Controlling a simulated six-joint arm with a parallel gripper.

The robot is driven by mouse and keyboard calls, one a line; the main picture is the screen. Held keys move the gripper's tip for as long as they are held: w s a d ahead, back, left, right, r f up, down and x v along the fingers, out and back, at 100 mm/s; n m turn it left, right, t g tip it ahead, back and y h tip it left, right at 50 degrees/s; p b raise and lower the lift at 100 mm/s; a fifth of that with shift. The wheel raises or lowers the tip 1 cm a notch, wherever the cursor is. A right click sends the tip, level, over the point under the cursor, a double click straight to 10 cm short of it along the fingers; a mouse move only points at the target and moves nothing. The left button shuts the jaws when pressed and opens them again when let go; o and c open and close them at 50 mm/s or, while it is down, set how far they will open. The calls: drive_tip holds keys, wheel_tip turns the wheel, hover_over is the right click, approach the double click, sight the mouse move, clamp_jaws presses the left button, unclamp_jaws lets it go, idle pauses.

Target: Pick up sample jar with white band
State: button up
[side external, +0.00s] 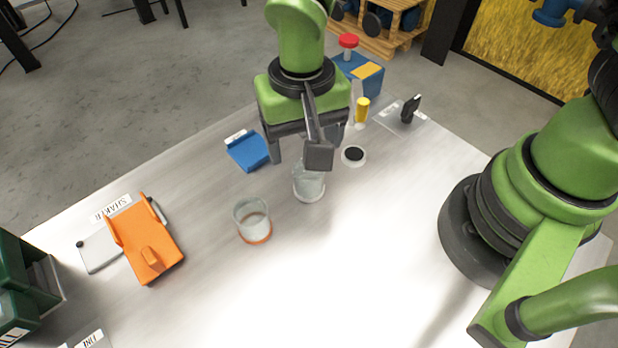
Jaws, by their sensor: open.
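A clear jar (309,184) with a pale, whitish lower part stands on the table under my gripper; its upper part is partly hidden by a finger. My gripper (297,155) points down over this jar with its fingers apart. One finger is at the jar's upper left and the other is in front of its top right. I cannot tell whether either touches it. A second clear jar (252,217) with an orange band at its base stands to the lower left, apart from the gripper.
A small round white piece with a black centre (353,155) lies right of the gripper. A blue block (247,151) is to its left. An orange holder (147,240) stands further left, near the shaker label. A blue box with a red knob (358,75) stands behind. The table's front middle is clear.

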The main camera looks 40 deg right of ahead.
sight(308, 185)
drive_tip(key=f, duration=0.8)
drive_tip(key=shift+s+d+f, duration=0.25)
drive_tip(key=shift+f, duration=0.15)
drive_tip(key=c, duration=0.9)
